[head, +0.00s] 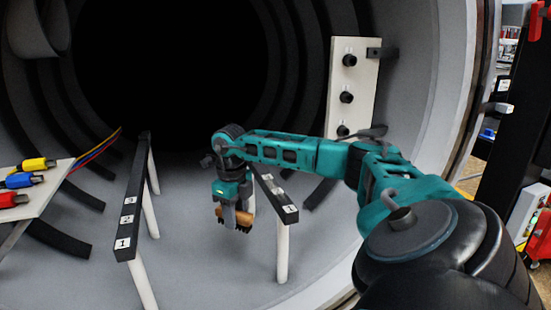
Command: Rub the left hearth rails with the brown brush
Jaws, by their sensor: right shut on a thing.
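My right gripper (234,214) hangs down from its teal arm inside the furnace. It is shut on the brown brush (246,217), whose brown body and dark lower edge show beside the fingers. The left hearth rail (131,205) is a black bar on white posts, with labels 1, 2 and 3. The right hearth rail (278,198) is a similar black bar on white posts. The gripper and brush are between the two rails, closer to the right one, and clear of the left one. I cannot tell whether the brush touches the right rail. My left gripper is out of view.
A white panel (352,85) with several black knobs stands at the right wall. A white board (40,205) with yellow, blue and red connectors (18,181) is at the left, with coloured cables behind. My right arm fills the lower right. Open floor lies between the rails.

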